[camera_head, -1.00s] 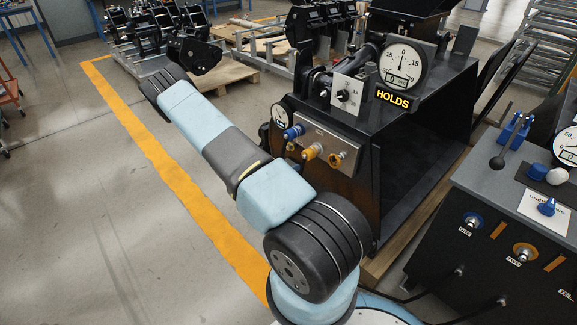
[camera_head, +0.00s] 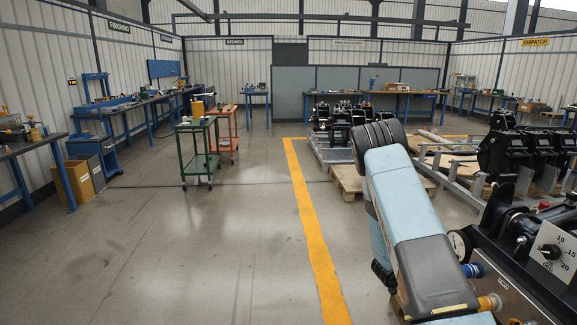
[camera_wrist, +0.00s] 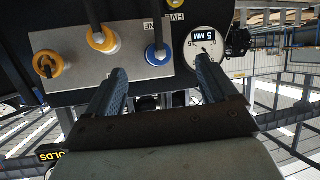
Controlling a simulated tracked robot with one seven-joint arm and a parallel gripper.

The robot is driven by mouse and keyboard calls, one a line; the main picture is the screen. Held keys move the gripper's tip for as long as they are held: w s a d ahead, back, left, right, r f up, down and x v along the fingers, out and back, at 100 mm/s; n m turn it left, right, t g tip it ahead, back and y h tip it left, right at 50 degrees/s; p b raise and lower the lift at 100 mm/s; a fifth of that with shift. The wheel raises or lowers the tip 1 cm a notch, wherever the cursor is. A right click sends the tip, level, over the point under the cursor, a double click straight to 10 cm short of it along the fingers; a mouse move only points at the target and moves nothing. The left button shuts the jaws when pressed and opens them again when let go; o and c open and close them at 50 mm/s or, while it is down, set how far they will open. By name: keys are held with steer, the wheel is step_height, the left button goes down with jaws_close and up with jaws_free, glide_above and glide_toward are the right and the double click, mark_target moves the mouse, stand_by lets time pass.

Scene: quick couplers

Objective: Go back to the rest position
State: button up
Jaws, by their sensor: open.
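My gripper (camera_wrist: 160,82) is open in the wrist view, its two dark ribbed fingers apart with nothing seen between them. It faces a grey coupler panel with a blue coupler (camera_wrist: 156,54) and orange couplers (camera_wrist: 102,38) (camera_wrist: 47,64). Dark rod-like shapes run up from the blue and one orange coupler. In the head view my arm (camera_head: 405,215) is bent at the right and hides my gripper. Part of the panel shows there at the lower right, with its blue coupler (camera_head: 473,270) and an orange coupler (camera_head: 489,302).
A round gauge (camera_wrist: 203,44) marked 5 MM sits beside the panel. A dial plate (camera_head: 557,248) stands above it at the right. Beyond my arm are a pallet (camera_head: 352,183) and black machinery (camera_head: 520,152). Carts (camera_head: 199,150) stand further off. The floor left of the orange line (camera_head: 313,225) is open.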

steer(key=w+a+r+n+t+y, duration=0.2)
steer(key=a+r+y, duration=0.3)
steer(key=a+r, duration=0.5)
steer(key=w+a+r+n+t+y, duration=0.2)
steer(key=a+r+y, duration=0.3)
steer(key=r, duration=0.8)
steer(key=s+a+r+n+y, duration=0.25)
steer(key=s+a+r, duration=0.3)
steer(key=r, duration=0.35)
steer(key=s+a+r+n+y, duration=0.1)
steer(key=s+a+r+n, duration=0.15)
steer(key=s+r, duration=0.35)
steer(key=s+a+r+n+y, duration=0.15)
steer(key=s+a+r, duration=0.25)
steer(key=s, duration=0.4)
steer(key=s+r+n+g+h, duration=0.1)
steer(key=s, duration=0.8)
steer(key=s+r+n+g+h, duration=0.1)
steer(key=s+n, duration=0.1)
steer(key=s, duration=0.7)
steer(key=shift+d+r+h, duration=0.3)
steer(key=shift+d, duration=0.15)
steer(key=shift+w+n, duration=0.1)
steer(key=shift+n, duration=0.15)
